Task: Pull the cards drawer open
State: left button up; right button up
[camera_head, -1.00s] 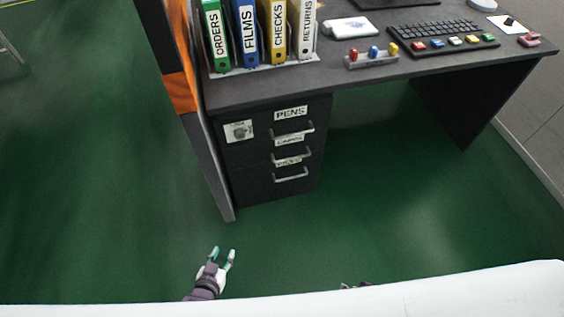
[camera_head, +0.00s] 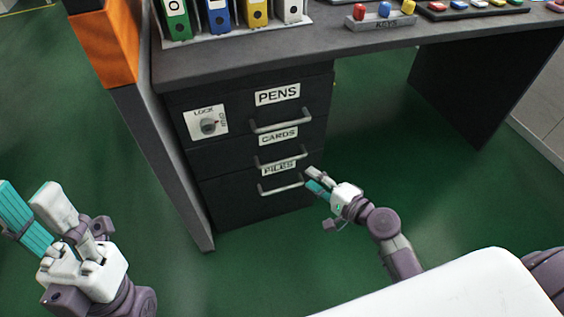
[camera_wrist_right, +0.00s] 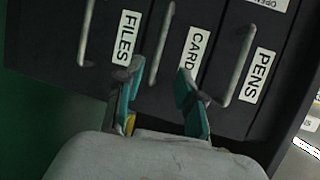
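The cards drawer (camera_head: 236,162) is the middle of three dark drawers under the desk, with a CARDS label (camera_head: 278,135) and a grey bar handle (camera_head: 281,159). Its front looks flush with the others. My right gripper (camera_head: 312,178) is in front of the drawers' right side, near the cards and files handles. In the right wrist view its fingers (camera_wrist_right: 160,72) are apart, with the cards handle (camera_wrist_right: 165,35) appearing between and beyond them; I see no contact. My left gripper (camera_head: 25,190) is open and empty at the lower left, away from the drawers.
A grey and orange partition (camera_head: 155,150) stands close on the left. Binders stand on the desk (camera_head: 240,62). Green floor is clear to the right.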

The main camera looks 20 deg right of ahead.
aim_at(285, 161)
jog(key=b+x, duration=0.1)
jog(key=x, duration=1)
jog(key=shift+w+a+f+b, duration=0.15)
jog(key=shift+w+a+b, duration=0.05)
jog(key=shift+w+b, duration=0.2)
grip_shut()
